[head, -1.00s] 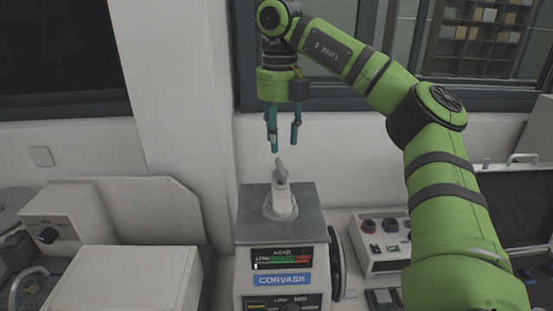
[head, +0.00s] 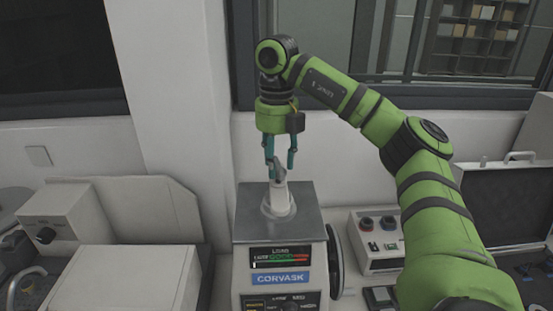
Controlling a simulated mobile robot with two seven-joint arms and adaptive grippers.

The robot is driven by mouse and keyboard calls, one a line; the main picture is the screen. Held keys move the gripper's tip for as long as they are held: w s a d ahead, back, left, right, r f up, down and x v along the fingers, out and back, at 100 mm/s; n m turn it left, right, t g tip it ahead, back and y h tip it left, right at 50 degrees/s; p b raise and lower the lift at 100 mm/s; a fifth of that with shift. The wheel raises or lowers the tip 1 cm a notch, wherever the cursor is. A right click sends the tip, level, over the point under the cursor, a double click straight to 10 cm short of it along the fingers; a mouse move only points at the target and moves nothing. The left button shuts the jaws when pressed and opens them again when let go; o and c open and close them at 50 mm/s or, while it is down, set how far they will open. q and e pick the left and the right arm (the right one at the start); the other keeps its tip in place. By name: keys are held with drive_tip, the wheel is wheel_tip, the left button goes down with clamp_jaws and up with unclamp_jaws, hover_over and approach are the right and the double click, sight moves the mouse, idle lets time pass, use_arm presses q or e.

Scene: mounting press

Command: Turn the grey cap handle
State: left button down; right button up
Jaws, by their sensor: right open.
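The grey cap handle (head: 279,192) stands up from a round cap on the flat grey top of the mounting press (head: 281,248). The press carries a lit display and a blue label on its front. My right gripper (head: 279,172) points straight down over the handle. Its teal fingers are open, one on each side of the handle's upper end. I cannot tell whether either finger touches it. My left gripper is not in view.
A control box with knobs (head: 378,236) stands to the right of the press, and an open black case (head: 505,205) lies behind it. White equipment (head: 125,280) fills the left. A dark wheel (head: 336,262) sits on the press's right side.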

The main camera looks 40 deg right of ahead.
clamp_jaws()
drive_tip(key=n, duration=0.7)
drive_tip(key=shift+s+n, duration=0.15)
drive_tip(key=shift+n, duration=0.15)
drive_tip(key=n, duration=0.4)
drive_tip(key=shift+s+n, duration=0.1)
drive_tip(key=shift+n, duration=1.9)
